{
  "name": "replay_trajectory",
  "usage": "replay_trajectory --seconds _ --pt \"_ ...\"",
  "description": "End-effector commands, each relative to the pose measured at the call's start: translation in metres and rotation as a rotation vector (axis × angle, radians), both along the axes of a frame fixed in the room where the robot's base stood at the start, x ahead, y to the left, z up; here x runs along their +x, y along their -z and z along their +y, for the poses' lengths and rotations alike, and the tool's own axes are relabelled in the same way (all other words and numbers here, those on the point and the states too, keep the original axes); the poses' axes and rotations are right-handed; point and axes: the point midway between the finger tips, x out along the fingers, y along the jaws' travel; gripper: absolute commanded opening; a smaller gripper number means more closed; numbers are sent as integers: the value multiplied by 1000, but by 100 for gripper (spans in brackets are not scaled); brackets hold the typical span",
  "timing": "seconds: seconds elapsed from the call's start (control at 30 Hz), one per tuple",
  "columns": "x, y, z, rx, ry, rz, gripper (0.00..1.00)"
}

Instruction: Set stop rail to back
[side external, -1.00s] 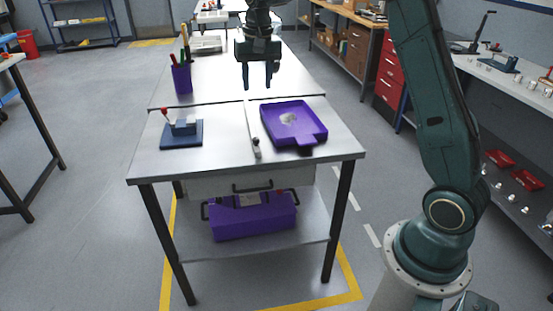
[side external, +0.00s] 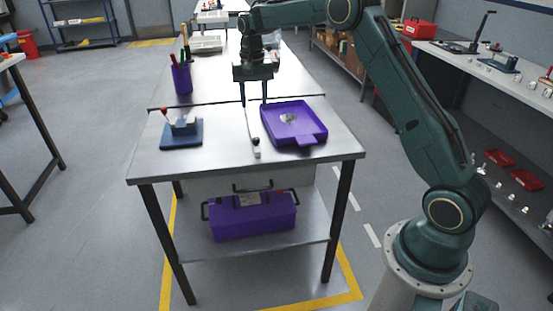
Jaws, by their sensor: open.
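The stop rail (side external: 251,123) is a thin pale strip running front to back along the middle of the steel table (side external: 225,163). A small piece with a dark knob (side external: 257,142) sits near its front end. My gripper (side external: 254,102) points down with its two fingers apart and nothing between them. It is over the back end of the rail, well behind the knob. I cannot tell how far the fingertips are above the table.
A purple tray (side external: 322,136) with a grey part (side external: 288,118) in it lies just right of the rail. A blue clamp fixture (side external: 182,134) stands at the left. A purple pen cup (side external: 181,80) is behind it. The tabletop between fixture and rail is clear.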

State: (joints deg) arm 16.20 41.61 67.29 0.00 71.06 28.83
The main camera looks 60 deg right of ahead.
Motion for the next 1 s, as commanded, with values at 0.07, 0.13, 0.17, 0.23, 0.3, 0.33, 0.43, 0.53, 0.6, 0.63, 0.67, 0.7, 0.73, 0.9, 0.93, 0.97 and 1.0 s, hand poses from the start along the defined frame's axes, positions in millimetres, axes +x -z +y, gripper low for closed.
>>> replay_trajectory --seconds 0.07,0.13,0.17,0.23,0.3,0.33,0.43,0.53,0.6,0.63,0.67,0.7,0.73,0.9,0.93,0.97,1.0 --pt "-1 9 0 1 0 4 43" --pt "-1 17 0 1 0 4 43" --pt "-1 21 0 1 -1 4 43" --pt "-1 32 0 1 -1 4 43" --pt "-1 42 0 1 -1 4 43" --pt "-1 47 0 1 -1 4 43" --pt "-1 63 0 1 -1 4 43" --pt "-1 78 0 1 -1 4 43" --pt "-1 89 0 1 -1 4 43" --pt "-1 93 0 1 -1 4 43" --pt "-1 97 0 1 -1 4 43" --pt "-1 102 0 1 -1 4 43" --pt "-1 105 0 1 -1 2 43" --pt "-1 119 0 0 -1 1 43" --pt "-1 121 0 0 -1 1 43" --pt "-1 122 0 0 -1 1 43" --pt "-1 124 0 0 -1 1 43"
